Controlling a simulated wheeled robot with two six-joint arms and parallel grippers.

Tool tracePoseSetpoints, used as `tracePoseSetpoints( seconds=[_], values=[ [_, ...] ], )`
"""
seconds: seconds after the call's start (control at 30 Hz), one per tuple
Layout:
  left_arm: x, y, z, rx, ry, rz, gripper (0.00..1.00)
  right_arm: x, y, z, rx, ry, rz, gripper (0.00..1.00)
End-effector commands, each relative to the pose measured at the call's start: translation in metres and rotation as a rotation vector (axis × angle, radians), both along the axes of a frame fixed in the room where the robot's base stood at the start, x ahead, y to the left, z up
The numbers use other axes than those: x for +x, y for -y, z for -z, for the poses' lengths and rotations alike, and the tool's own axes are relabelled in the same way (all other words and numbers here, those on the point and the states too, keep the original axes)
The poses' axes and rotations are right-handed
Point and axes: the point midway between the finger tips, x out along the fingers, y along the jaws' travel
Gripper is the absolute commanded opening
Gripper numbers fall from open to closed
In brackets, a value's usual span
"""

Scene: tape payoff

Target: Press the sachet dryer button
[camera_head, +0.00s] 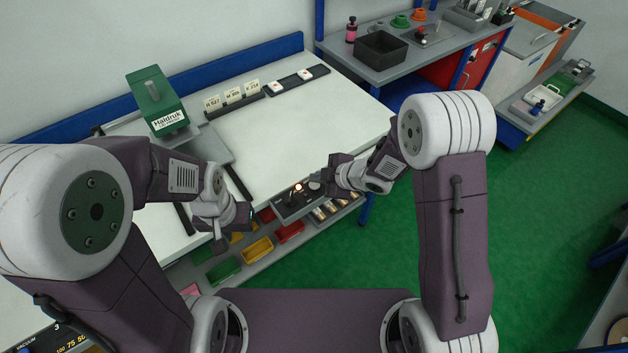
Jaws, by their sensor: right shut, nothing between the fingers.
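A small dark control box (284,207) sits at the front edge of the white table, with a small glowing light (298,187) and knob-like parts on top. I cannot read any label, so I cannot tell if it carries the sachet dryer button. My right gripper (314,184) is shut and empty, just right of the glowing light. It hides part of the box, and I cannot tell if it touches it. My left gripper (220,240) hangs over the table's front edge, left of the box. Its fingers are too small and dark to tell whether they are open.
A green Haldruk machine (156,100) stands at the table's back left. Label cards (232,96) and a black strip with two white pieces (297,81) lie along the back. Coloured bins (257,250) sit below the front edge. The white table's middle (290,135) is clear.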

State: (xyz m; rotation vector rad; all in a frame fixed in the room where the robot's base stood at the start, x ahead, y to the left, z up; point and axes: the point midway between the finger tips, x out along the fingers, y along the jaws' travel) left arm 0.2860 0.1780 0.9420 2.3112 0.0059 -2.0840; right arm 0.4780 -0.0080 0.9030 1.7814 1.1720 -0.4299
Motion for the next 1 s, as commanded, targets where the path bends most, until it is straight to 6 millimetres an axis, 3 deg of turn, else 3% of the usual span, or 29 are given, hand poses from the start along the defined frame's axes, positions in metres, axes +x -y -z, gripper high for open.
tracePoseSetpoints(
  seconds=[0.27,0.77,1.0],
  values=[
    [0.0,0.0,-0.002,0.0,0.0,0.0,0.36,0.0,0.0,-0.002,0.0,0.0,0.0,0.0],
    [0.0,0.0,-0.059,0.0,0.0,0.0,0.36,0.0,0.0,-0.061,0.0,0.0,0.0,0.0],
    [0.0,0.0,-0.058,0.0,0.0,0.0,0.36,0.0,0.0,-0.06,0.0,0.0,0.0,0.0]
  ],
)
